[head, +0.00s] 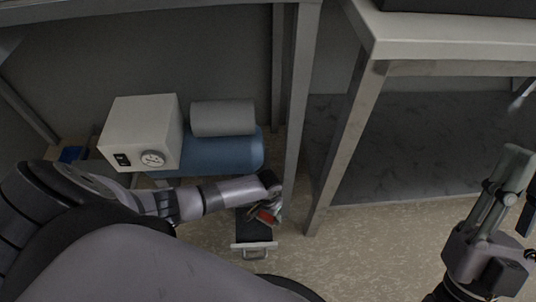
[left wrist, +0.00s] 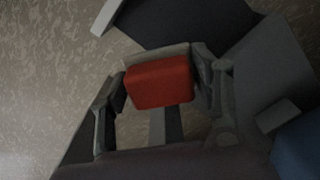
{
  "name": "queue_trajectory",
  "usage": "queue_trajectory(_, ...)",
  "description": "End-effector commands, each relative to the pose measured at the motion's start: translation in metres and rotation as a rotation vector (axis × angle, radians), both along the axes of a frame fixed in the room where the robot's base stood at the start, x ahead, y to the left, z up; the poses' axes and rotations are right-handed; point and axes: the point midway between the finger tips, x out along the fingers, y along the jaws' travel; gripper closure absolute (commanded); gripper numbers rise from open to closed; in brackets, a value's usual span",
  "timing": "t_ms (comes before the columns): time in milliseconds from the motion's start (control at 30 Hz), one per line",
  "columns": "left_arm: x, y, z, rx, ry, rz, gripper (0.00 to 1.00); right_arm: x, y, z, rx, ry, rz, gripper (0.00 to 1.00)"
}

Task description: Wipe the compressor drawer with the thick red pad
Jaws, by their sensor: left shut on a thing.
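The compressor has a white box (head: 140,130) with a gauge, a blue tank (head: 215,153) and a grey cylinder above it. Its open drawer, a dark tray with a pale front and handle (head: 254,246), sticks out low on the floor side. My left gripper (head: 268,211) is over the drawer, shut on the thick red pad (head: 265,217). In the left wrist view the red pad (left wrist: 158,82) sits between both fingers, with the dark drawer (left wrist: 180,22) beyond it. Whether the pad touches the drawer is unclear. My right gripper (head: 522,185) is open and empty at the right edge.
A bench leg (head: 297,100) stands close to the right of my left gripper. Another table leg (head: 345,150) slopes down beside it. A blue item (head: 70,154) lies in a bin left of the compressor. The speckled floor (head: 370,235) is clear at the lower right.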

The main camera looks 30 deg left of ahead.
Motion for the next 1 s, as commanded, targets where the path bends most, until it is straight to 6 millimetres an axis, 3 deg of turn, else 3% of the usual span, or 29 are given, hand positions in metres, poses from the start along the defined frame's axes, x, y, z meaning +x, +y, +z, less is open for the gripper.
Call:
queue_trajectory(500,-0.001,0.002,0.011,0.000,0.000,0.001,0.68,0.036,0.005,-0.030,-0.076,0.251,-0.014,0.82)
queue_trajectory(1000,-0.002,0.004,0.019,0.000,0.000,0.001,0.68,0.058,0.006,-0.066,-0.141,0.481,-0.027,0.82)
